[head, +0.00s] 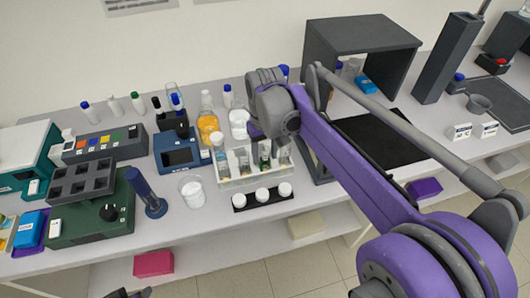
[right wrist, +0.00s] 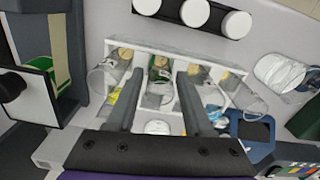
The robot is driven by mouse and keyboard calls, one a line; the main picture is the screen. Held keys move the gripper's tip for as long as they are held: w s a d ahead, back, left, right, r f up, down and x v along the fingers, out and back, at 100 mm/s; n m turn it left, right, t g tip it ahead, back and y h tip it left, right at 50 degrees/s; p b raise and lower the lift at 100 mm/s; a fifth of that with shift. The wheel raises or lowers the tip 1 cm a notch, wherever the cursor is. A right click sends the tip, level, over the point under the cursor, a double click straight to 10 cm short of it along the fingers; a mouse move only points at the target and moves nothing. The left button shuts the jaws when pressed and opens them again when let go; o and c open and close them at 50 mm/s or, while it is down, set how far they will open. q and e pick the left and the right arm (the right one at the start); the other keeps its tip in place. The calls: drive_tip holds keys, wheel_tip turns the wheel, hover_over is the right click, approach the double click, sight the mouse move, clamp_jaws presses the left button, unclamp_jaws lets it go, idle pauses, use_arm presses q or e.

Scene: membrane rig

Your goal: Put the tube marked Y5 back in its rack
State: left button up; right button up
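A white rack (head: 252,181) stands near the front of the bench, holding several clear tubes. In the right wrist view the rack (right wrist: 190,55) shows a tube with green in it (right wrist: 158,72), a clear tube on the left (right wrist: 103,76) and another on the right (right wrist: 212,88). I cannot read a Y5 mark on any of them. My right gripper (right wrist: 160,80) is above the rack, its two fingers apart on either side of the green tube, with small gaps visible. Its fingertips are mostly hidden by the wrist in the head view. My left gripper is not clearly seen; only small dark parts show at the bottom edge.
A strip with white-capped jars (head: 262,196) lies in front of the rack. A white-filled beaker (head: 192,190) and a blue device (head: 178,155) stand to its left. Orange (head: 208,125) and clear bottles are behind. A grey box (head: 355,40) stands right.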

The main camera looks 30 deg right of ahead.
drive_tip(key=shift+o, duration=0.8)
wheel_tip(320, 180, up, 11)
drive_tip(key=shift+p, duration=0.4)
drive_tip(key=shift+s+f, duration=0.1)
drive_tip(key=shift+f, duration=0.05)
